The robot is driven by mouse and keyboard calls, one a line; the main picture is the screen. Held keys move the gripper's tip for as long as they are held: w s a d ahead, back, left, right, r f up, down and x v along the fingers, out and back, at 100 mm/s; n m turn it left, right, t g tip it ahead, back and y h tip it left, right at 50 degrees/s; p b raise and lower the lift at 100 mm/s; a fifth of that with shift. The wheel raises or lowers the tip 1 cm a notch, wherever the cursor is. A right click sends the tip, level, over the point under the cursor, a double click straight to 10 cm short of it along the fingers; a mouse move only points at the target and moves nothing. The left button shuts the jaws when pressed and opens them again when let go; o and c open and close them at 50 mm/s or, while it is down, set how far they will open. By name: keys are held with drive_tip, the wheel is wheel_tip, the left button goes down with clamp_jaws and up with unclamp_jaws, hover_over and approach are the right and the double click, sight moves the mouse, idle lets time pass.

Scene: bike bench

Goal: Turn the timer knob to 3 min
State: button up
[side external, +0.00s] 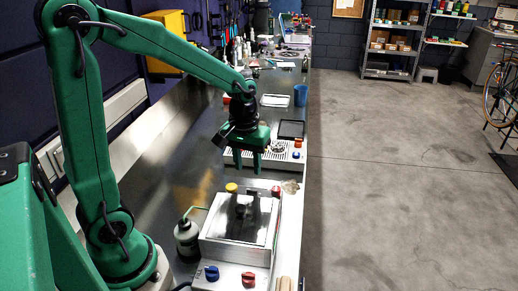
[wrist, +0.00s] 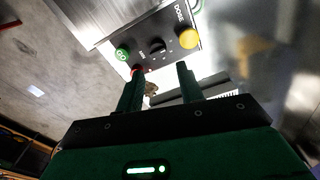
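A small black knob (wrist: 157,45) sits on a dark panel (wrist: 172,30) in the wrist view, between a green button (wrist: 122,53) and a yellow button (wrist: 189,38). It looks like the timer knob; its setting is too small to read. My gripper (wrist: 160,70) is open and empty, its two green fingers apart below the panel in the picture, not touching the knob. In the side view my gripper (side external: 248,170) hangs fingers down over the bench, beyond the metal box (side external: 240,252) with the dark lid. The black knob is not visible there.
A red knob or button (wrist: 138,69) shows close to a fingertip in the wrist view. A grey bottle (side external: 187,240) stands left of the box. Blue (side external: 211,272) and red (side external: 248,279) knobs are on its near side. A slatted tray unit (side external: 282,155) lies behind my gripper.

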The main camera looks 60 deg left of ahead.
sight(251, 190)
drive_tip(key=shift+w+a+f, duration=0.2)
drive_tip(key=shift+w+f, duration=0.1)
drive_tip(key=shift+f, duration=0.35)
drive_tip(key=shift+f, duration=0.15)
drive_tip(key=shift+w+d+f, duration=0.1)
drive_tip(key=shift+d+f, duration=0.05)
drive_tip(key=shift+f, duration=1.75)
drive_tip(key=shift+w+d+f, duration=0.1)
drive_tip(key=shift+f, duration=1.75)
drive_tip(key=shift+s, duration=0.1)
drive_tip(key=c, duration=0.7)
